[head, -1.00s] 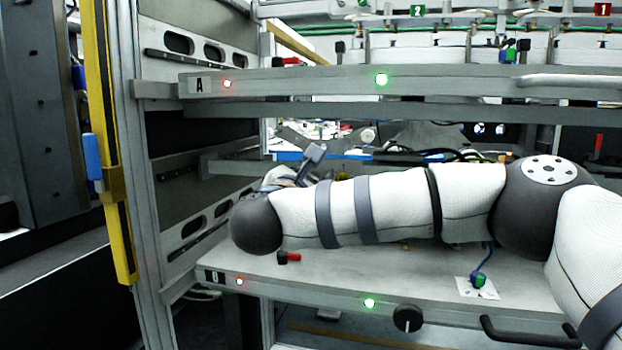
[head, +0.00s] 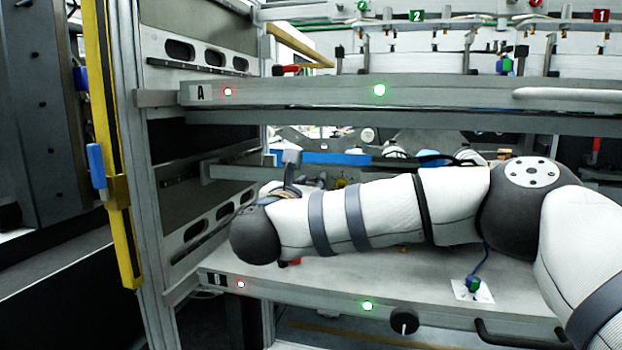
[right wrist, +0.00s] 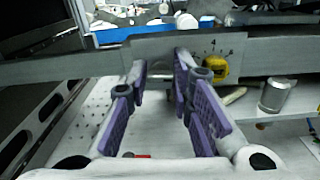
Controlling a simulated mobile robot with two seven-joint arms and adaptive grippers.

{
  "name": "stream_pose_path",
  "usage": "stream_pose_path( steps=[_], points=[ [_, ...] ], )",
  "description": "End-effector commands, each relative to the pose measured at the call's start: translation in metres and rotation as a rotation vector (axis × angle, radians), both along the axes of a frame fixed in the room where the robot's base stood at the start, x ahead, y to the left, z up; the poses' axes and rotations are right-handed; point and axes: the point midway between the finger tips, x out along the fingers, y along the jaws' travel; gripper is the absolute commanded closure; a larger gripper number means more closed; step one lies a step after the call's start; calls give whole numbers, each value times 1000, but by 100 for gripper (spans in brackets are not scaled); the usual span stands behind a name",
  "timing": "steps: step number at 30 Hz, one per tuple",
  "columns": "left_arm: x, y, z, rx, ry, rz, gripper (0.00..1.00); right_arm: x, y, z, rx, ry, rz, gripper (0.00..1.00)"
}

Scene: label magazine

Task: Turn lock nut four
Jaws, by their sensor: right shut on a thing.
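My right gripper (right wrist: 161,76) shows in the right wrist view, its purple ribbed fingers reaching forward to a grey crossbar (right wrist: 120,57). They are shut on a small part at the bar, which I take to be lock nut four; it is mostly hidden between the fingertips, and no number on it is readable. A yellow knob (right wrist: 213,68) with small marks around it sits on the bar just right of the fingers. In the head view my right arm covers the gripper and the nut. My left gripper is in neither view.
Upper shelf A (head: 300,93) and the lower shelf (head: 330,285) run across the rack, with my right arm between them. A grey cylinder (right wrist: 277,94) stands right of the fingers.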

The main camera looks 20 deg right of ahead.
Motion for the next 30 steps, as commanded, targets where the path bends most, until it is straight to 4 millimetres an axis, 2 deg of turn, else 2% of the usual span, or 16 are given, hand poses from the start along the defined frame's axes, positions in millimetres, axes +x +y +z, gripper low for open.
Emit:
stream_pose_path(
  steps=[3,30],
  points=[
    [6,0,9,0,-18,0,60,-1,1,5,-91,59,0,100],
    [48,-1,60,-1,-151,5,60,1,3,3,-800,538,-2,100]
  ],
)
